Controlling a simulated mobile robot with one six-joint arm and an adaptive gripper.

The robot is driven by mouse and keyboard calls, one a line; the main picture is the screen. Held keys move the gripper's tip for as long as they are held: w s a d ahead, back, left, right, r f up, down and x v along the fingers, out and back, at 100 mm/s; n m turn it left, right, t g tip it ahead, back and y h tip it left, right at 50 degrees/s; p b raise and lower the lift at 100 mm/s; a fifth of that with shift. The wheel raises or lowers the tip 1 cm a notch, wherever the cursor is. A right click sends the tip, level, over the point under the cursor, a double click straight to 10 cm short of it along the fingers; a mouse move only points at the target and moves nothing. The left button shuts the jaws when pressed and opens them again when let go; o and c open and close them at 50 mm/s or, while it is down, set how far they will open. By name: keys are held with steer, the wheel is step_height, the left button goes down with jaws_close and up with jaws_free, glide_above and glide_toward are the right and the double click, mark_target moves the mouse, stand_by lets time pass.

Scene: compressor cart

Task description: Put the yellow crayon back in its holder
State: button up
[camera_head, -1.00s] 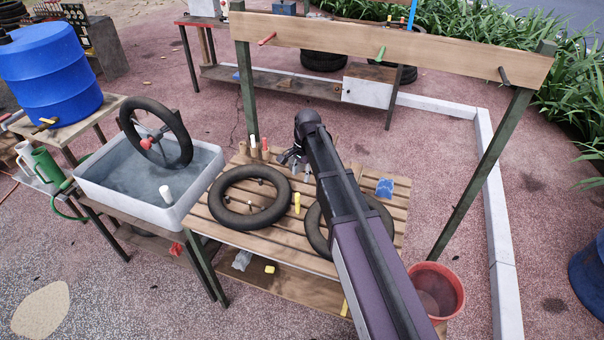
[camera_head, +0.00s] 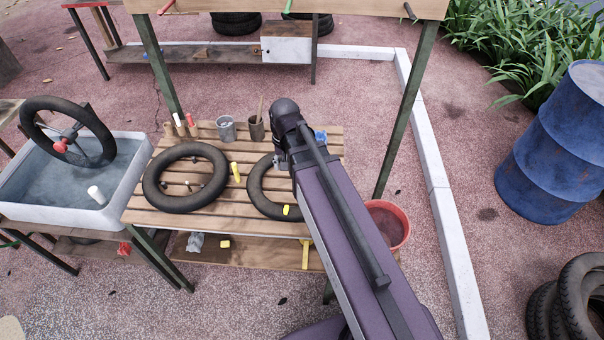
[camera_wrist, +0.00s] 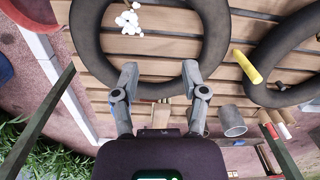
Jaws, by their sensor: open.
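The yellow crayon (camera_head: 235,172) is on the slatted table between the two black tires, nearer the left one. In the wrist view the yellow crayon (camera_wrist: 247,67) is to the right of my fingers, apart from them. Small wooden holders (camera_head: 193,129) stand at the table's back left, with red and white tops showing. They also show at the lower right of the wrist view, beside a red crayon end (camera_wrist: 271,130). My gripper (camera_wrist: 165,88) is open and empty above the right tire (camera_wrist: 85,45). In the head view, my arm mostly hides it.
A grey metal cup (camera_head: 227,129) and a brown cup with a stick (camera_head: 257,128) stand at the table's back edge. The left tire (camera_head: 185,205) lies flat. A red bucket (camera_head: 388,222) is at the right.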

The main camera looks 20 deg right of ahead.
steer(key=s+d+n, duration=0.2)
steer(key=s+d, duration=0.1)
steer(key=s, duration=0.2)
steer(key=shift+s+d, duration=0.15)
steer(key=shift+d, duration=0.25)
steer(key=shift+o, duration=0.5)
steer(key=shift+c, duration=0.5)
